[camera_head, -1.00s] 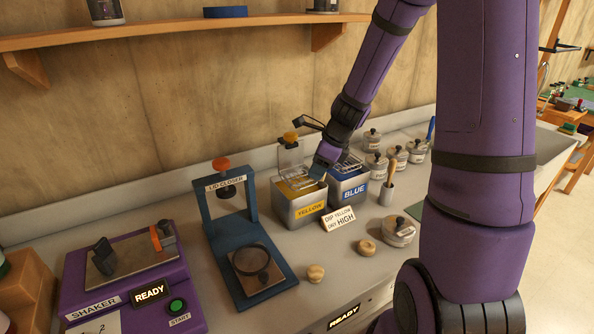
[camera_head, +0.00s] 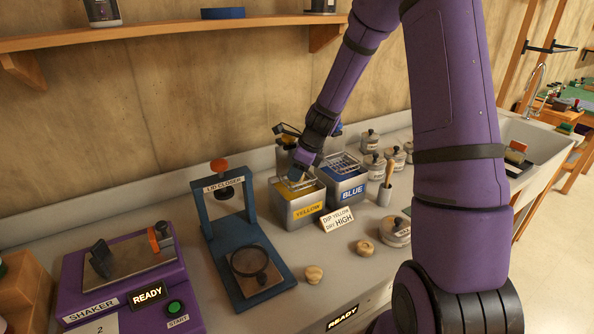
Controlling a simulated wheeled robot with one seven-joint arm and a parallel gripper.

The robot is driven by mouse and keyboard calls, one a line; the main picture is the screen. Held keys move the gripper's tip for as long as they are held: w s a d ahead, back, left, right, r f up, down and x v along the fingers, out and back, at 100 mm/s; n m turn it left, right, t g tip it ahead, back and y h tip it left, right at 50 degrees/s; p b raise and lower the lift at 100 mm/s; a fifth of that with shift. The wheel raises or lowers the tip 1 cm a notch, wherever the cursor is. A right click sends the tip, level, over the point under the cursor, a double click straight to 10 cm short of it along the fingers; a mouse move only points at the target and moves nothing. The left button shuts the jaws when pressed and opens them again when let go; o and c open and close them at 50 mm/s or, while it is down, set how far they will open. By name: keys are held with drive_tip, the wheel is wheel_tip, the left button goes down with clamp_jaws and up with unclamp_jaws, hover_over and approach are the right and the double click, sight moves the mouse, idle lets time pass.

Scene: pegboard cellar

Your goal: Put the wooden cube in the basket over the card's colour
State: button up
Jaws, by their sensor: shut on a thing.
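My gripper (camera_head: 296,178) points down over the yellow bin (camera_head: 301,209), low near its rim. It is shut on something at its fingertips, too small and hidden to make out. I cannot pick out the wooden cube anywhere else. The yellow bin is grey metal with a YELLOW label and yellow inside; I cannot clearly make out its basket now. The blue bin (camera_head: 345,196) stands to its right, with a wire basket (camera_head: 343,163) over it. The white card (camera_head: 337,221) in front reads "DIP YELLOW DRY HIGH".
Small round wooden pieces (camera_head: 314,274) lie in front. The blue lid closer (camera_head: 238,240) and purple shaker (camera_head: 125,275) stand left. Lidded tins (camera_head: 371,140) and a cup holding a wooden handle (camera_head: 385,193) stand right. A shelf (camera_head: 170,31) runs above.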

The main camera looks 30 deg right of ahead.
drive_tip(key=shift+f, duration=0.1)
drive_tip(key=o, duration=0.7)
drive_tip(key=v, duration=1.2)
drive_tip(key=s+a+r+n+h, duration=0.1)
drive_tip(key=s+a+r+n, duration=0.45)
drive_tip(key=r+n, duration=0.2)
drive_tip(key=s+a+r+n, duration=0.2)
drive_tip(key=s+n, duration=0.4)
drive_tip(key=s, duration=0.1)
drive_tip(key=s+a+r+n+t+h, duration=0.1)
drive_tip(key=s+a+r+n, duration=0.1)
drive_tip(key=s+n, duration=0.5)
drive_tip(key=s+a+r+n+t+h, duration=0.1)
drive_tip(key=s+a+r+n, duration=0.1)
drive_tip(key=s+r+n, duration=0.2)
drive_tip(key=shift+s+r+n, duration=0.2)
drive_tip(key=shift+s+n, duration=1.05)
drive_tip(key=shift+s, duration=1.1)
